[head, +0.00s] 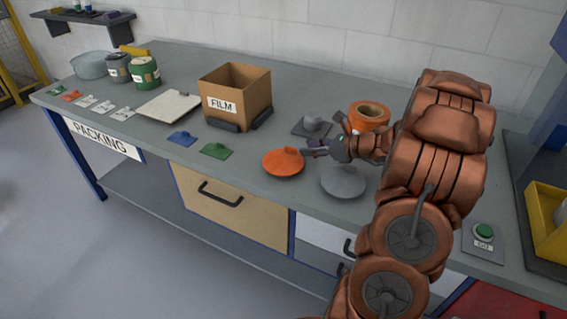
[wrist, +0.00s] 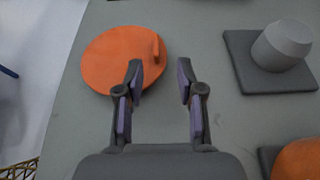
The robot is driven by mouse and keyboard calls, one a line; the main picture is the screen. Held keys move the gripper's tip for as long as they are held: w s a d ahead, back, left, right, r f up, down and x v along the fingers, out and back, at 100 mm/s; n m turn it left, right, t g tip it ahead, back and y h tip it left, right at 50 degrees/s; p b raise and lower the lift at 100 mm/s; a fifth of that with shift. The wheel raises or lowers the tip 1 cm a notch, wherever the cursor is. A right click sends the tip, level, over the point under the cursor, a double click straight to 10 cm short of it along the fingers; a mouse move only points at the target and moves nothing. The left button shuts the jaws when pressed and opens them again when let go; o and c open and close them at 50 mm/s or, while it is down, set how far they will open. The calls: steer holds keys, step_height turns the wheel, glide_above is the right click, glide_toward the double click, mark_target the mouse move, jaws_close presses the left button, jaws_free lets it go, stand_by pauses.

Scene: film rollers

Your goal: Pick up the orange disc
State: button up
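The orange disc (head: 284,162) lies flat on the bench near its front edge, with a small upright tab on top. In the wrist view the disc (wrist: 112,62) is at the upper left, its tab near the left fingertip. My gripper (head: 312,146) is just right of the disc in the head view. In the wrist view my gripper (wrist: 158,72) is open with nothing between its fingers; the left finger overlaps the disc's lower right edge. I cannot tell whether it touches the disc.
A grey disc (head: 344,181) lies just right of the orange one. A grey knob on a dark plate (wrist: 282,45) and an orange roll (head: 370,117) stand behind. A FILM box (head: 236,97), a green piece (head: 215,151) and a blue piece (head: 182,139) are to the left.

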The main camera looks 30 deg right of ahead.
mark_target(293, 148)
steer(key=x, duration=0.5)
steer(key=shift+a+r, duration=0.25)
jaws_close()
